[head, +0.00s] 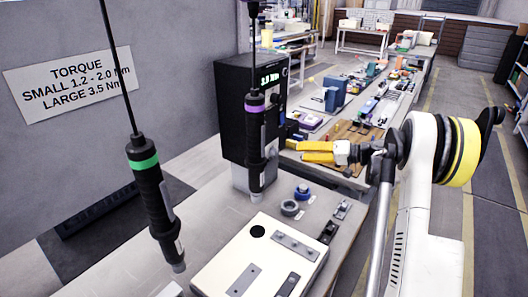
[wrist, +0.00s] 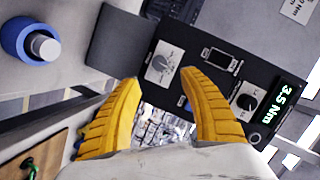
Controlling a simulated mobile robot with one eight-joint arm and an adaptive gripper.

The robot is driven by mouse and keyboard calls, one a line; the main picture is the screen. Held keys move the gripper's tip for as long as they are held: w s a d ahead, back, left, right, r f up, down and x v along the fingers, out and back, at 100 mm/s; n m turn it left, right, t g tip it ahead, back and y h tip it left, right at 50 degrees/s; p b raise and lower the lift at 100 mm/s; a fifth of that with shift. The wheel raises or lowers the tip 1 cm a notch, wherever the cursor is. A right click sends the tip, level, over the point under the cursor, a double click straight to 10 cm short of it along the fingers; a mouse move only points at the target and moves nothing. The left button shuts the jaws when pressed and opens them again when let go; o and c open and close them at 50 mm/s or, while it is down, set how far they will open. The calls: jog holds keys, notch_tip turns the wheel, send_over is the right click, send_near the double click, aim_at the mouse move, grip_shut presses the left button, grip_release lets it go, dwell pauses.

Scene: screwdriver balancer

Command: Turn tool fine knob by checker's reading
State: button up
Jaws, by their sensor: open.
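The black checker box (head: 240,115) stands on the bench behind the purple-ringed screwdriver (head: 256,140). Its lit green display (wrist: 285,105) reads 3.5 Nm in the wrist view; the digits are too small to trust in the head view. The wrist view shows a dial knob on a pale plate (wrist: 163,63), a second round knob (wrist: 248,102) and a small framed panel (wrist: 220,60) on the box. Their labels are unreadable, so I cannot tell which is the fine knob. My gripper (head: 292,151), with yellow fingers (wrist: 160,78), is open and empty, right of the box.
A green-ringed screwdriver (head: 152,190) hangs at front left. A wall sign (head: 70,85) reads small 1.2 - 2.0 Nm, large 3.5 Nm. A cream plate (head: 225,265) lies on the bench, with a blue-ringed part (head: 302,191) and grey ring (head: 290,208) behind it.

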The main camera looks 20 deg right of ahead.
aim_at(277, 152)
jog(key=b+x, duration=0.3)
jog(key=x, duration=0.5)
jog(key=shift+w+a+f, duration=0.1)
jog(key=shift+a+f, duration=0.1)
jog(key=shift+a, duration=0.1)
jog(key=shift+w+a, duration=0.45)
grip_shut()
